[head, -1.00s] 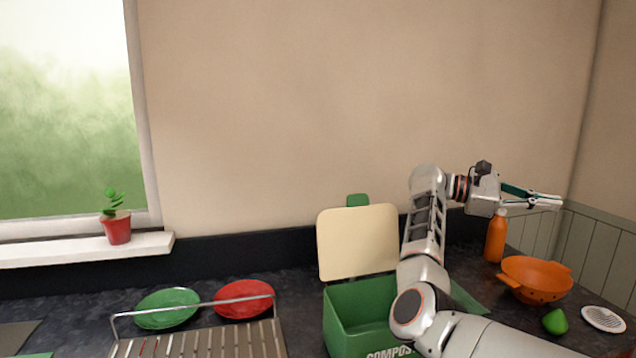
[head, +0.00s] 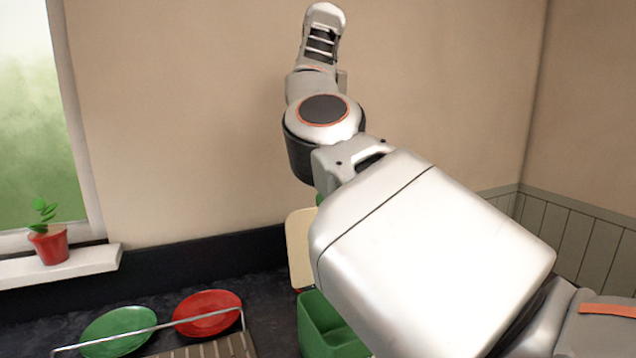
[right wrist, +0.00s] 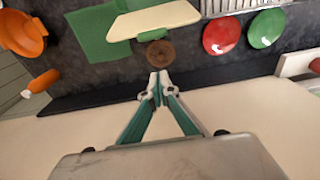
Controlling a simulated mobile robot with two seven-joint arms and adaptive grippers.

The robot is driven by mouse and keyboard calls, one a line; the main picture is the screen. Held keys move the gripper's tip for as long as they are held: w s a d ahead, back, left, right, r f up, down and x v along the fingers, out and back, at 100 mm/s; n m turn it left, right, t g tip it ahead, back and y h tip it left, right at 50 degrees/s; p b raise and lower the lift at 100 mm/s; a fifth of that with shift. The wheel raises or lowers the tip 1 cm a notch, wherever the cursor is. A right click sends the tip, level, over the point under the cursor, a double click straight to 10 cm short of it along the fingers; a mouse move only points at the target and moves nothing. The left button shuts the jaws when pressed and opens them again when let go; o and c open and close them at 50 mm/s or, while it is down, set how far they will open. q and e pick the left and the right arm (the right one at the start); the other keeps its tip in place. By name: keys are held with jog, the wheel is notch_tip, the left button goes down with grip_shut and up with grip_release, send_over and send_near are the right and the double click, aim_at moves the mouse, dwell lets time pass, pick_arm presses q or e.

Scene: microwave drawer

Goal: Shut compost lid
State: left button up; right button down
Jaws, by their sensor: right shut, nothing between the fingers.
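The green compost bin (head: 325,328) stands on the counter in the head view, partly hidden behind my right arm. Its cream-faced lid (head: 299,250) stands open and upright at the back of the bin; my arm covers its right part. The lid (right wrist: 155,20) also shows in the right wrist view, near the top. My right gripper (right wrist: 158,86) is shut and empty in that view, with its fingertips apart from the lid. The head view does not show its fingers. My left gripper is in neither view.
A red plate (head: 208,312) and a green plate (head: 118,330) lie left of the bin by a rack. An orange colander (right wrist: 22,33), an orange bottle (right wrist: 42,81) and a round brown item (right wrist: 160,53) show in the wrist view. A potted plant (head: 50,245) stands on the sill.

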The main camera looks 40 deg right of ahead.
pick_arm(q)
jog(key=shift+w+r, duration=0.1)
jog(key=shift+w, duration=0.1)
pick_arm(e)
notch_tip(320, 180, down, 8)
jog(key=s, duration=0.2)
jog(key=shift+s+a+r, duration=0.15)
jog(key=shift+s+a, duration=0.25)
jog(key=shift+a, duration=0.05)
jog(key=shift+s, duration=0.1)
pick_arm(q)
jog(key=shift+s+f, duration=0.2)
pick_arm(e)
jog(key=shift+d, duration=0.1)
